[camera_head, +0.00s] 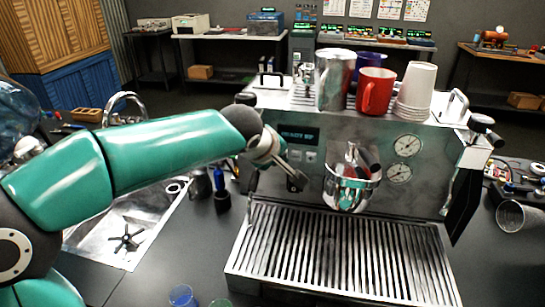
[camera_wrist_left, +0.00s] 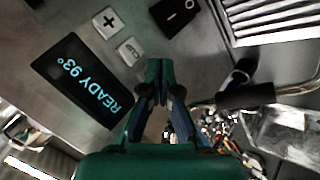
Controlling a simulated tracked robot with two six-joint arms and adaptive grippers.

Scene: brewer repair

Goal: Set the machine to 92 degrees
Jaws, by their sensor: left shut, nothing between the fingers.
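The espresso machine (camera_head: 420,150) stands on the dark counter. Its display (camera_head: 299,134) is small in the head view; in the left wrist view the display (camera_wrist_left: 82,80) reads READY 93°, turned on its side. Beside it are a plus button (camera_wrist_left: 107,23) and a second pale button (camera_wrist_left: 130,50) whose symbol I cannot read surely. A black rocker switch (camera_wrist_left: 178,17) sits past them. My left gripper (camera_head: 299,184) is shut and empty at the front panel, below the display. Its fingertips (camera_wrist_left: 160,68) appear close to the second button; contact cannot be told. My right gripper is not in view.
A portafilter and steel cup (camera_head: 352,190) are right of the left gripper, above the slatted drip tray (camera_head: 340,250). A red mug (camera_head: 375,92), steel pitcher (camera_head: 333,80) and paper cups (camera_head: 416,90) stand on top. A sink (camera_head: 110,245) lies left.

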